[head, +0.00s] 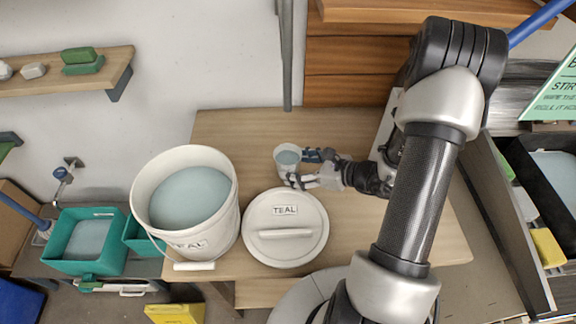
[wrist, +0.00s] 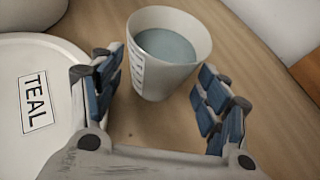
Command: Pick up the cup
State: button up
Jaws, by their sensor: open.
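The cup (head: 288,161) is small and white, with dark marks on its side and blue-grey liquid inside. It stands upright on the wooden table (head: 236,127). In the wrist view the cup (wrist: 168,70) is just ahead of my gripper, roughly centred between the fingers. My gripper (head: 304,169) reaches in from the right in the head view, with a finger on either side of the cup's right part. In the wrist view my gripper (wrist: 158,97) is open, its blue pads apart. Whether either pad touches the cup, I cannot tell.
A white bucket (head: 217,215) of blue-grey glaze stands left of the cup. A round white lid (head: 303,249) marked TEAL lies close in front of the cup; it also shows in the wrist view (wrist: 50,62). The table behind the cup is clear.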

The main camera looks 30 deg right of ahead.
jog(key=x, duration=0.4)
jog(key=shift+b, duration=0.4)
jog(key=shift+c, duration=0.5)
jog(key=c, duration=1.1)
jog(key=shift+o, duration=0.2)
jog(key=shift+r, duration=0.15)
notch_tip(320, 180, up, 10)
jog(key=p, duration=0.3)
jog(key=shift+p, duration=0.35)
